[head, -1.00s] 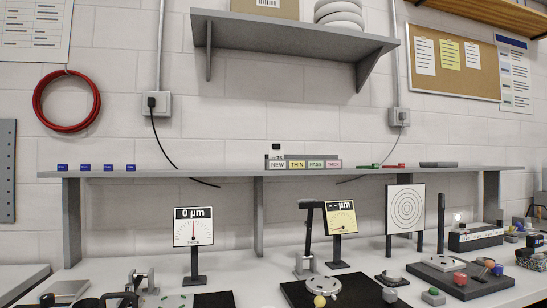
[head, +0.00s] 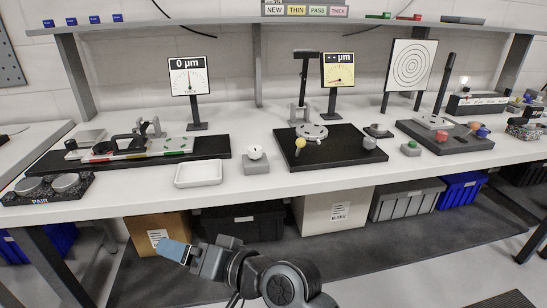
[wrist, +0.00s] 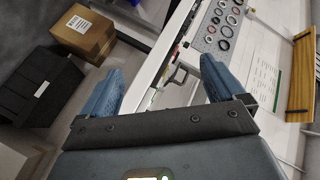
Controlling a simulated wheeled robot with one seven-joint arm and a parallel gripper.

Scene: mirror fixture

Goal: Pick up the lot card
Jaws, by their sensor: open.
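I cannot single out the lot card for certain in any view. A row of labelled tabs (head: 305,10) reading NEW, THIN, PASS and THICK stands on the wall shelf in the head view, its upper part cut off by the frame's top edge. My gripper (head: 174,250) is low in front of the bench, at the left of centre, with a blue finger pointing left. In the wrist view my gripper (wrist: 160,84) shows two blue fingers spread wide with nothing between them. It touches neither the bench nor the tabs.
The white bench (head: 240,185) carries a white tray (head: 199,174), a small button block (head: 256,160), gauge displays (head: 190,77) and black fixture plates. Boxes and bins (head: 333,210) stand underneath. The wrist view shows cardboard boxes (wrist: 84,32) and a board with rings (wrist: 222,22).

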